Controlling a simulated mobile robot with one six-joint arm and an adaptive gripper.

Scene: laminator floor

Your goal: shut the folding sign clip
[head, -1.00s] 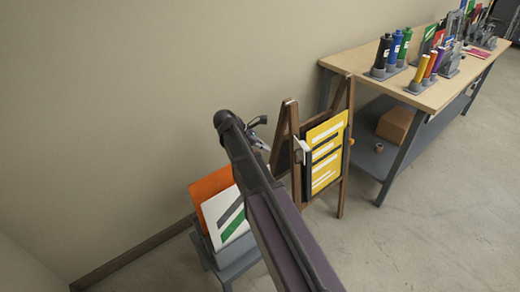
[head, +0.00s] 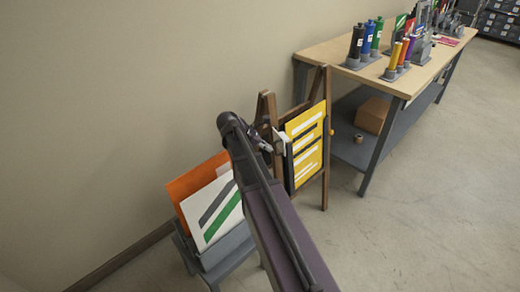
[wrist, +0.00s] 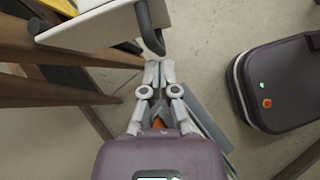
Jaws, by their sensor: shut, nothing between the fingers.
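The folding sign is a wooden A-frame (head: 327,90) with a yellow panel (head: 309,150) bearing white and dark bars. The white sign clip (head: 280,141) juts out at the panel's left edge. In the head view my gripper (head: 266,146) is small, partly hidden by my arm, just left of the clip.
A grey bin (head: 232,246) with orange and white boards stands left of the sign. A workbench (head: 330,50) with coloured bottles and a lower shelf holding a cardboard box (head: 373,115) stands behind right. Open floor lies at the right.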

